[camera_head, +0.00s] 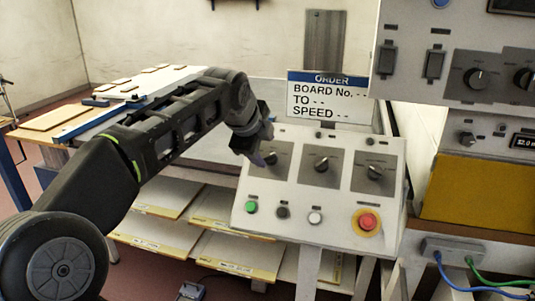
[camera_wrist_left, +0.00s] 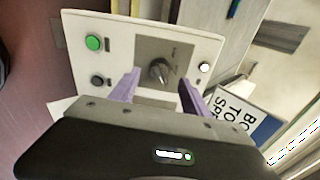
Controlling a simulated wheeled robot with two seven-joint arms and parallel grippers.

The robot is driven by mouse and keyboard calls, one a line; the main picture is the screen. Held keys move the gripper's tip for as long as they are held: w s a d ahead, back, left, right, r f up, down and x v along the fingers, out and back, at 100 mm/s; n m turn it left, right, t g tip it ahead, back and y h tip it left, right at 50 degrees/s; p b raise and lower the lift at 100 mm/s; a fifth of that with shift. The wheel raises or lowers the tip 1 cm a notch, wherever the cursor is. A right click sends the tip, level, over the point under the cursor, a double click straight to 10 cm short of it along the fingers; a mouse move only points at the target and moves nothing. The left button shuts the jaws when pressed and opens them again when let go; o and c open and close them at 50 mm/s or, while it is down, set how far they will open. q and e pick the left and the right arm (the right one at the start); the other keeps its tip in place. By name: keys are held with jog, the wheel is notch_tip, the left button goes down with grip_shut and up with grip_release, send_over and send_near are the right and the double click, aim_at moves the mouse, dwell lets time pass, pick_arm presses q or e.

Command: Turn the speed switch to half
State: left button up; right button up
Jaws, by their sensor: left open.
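A sloped white control console (camera_head: 300,239) carries three dark rotary switches on grey plates: a left one (camera_head: 271,158), a middle one (camera_head: 321,164) and a right one (camera_head: 375,171). I cannot read which is labelled speed. My left gripper (camera_head: 262,157) is at the left switch and partly hides it. In the left wrist view my open gripper (camera_wrist_left: 160,77) has its purple fingers apart, with the left switch (camera_wrist_left: 158,70) in the gap between and ahead of them. Whether they touch it I cannot tell. My right gripper is not in view.
Below the switches are a green button (camera_head: 251,207), a dark button (camera_head: 283,211), a white button (camera_head: 315,217) and a red mushroom button (camera_head: 367,222). An order sign (camera_head: 327,97) stands behind, its entries showing dashes. Another panel (camera_head: 425,90) overhangs at upper right.

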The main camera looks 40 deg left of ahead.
aim_at(268, 154)
pick_arm(q)
jog(key=x, duration=0.4)
jog(key=shift+w+a+f, duration=0.1)
jog(key=shift+w+f, duration=0.1)
jog(key=shift+c, duration=0.3)
grip_shut()
